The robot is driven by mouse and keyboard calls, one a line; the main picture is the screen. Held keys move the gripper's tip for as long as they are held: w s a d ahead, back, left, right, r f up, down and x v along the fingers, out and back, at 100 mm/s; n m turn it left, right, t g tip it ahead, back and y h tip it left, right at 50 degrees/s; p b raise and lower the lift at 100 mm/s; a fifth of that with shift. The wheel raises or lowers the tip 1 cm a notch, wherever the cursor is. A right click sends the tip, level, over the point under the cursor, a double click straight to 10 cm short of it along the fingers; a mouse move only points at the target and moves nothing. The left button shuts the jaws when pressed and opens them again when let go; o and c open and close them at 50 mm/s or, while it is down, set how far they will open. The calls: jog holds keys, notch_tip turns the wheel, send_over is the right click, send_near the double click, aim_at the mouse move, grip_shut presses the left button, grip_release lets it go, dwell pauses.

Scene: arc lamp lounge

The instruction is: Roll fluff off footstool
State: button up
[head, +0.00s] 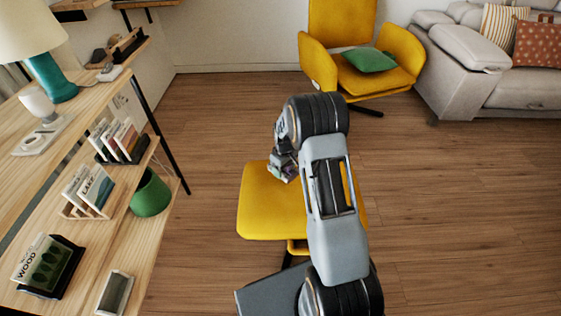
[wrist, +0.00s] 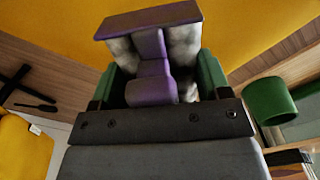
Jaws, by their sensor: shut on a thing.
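The yellow footstool (head: 258,210) stands on the floor in the head view, partly hidden by my arm. Its yellow top fills the upper part of the wrist view (wrist: 255,30). My gripper (head: 284,168) is over the footstool's far left part. In the wrist view my gripper (wrist: 162,82) has green-sided fingers, shut on a purple roller tool (wrist: 150,20) with a stem and a wide crossbar. Grey-white mottled patches (wrist: 185,50) show on both sides of the stem; I cannot tell whether they are fluff or part of the tool. Contact with the footstool is unclear.
A yellow armchair (head: 320,70) and a grey sofa (head: 455,90) are at the back. The wooden floor right of the footstool is clear.

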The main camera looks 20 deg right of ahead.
jog(key=shift+r+p, duration=1.65)
jog(key=shift+r, duration=0.9)
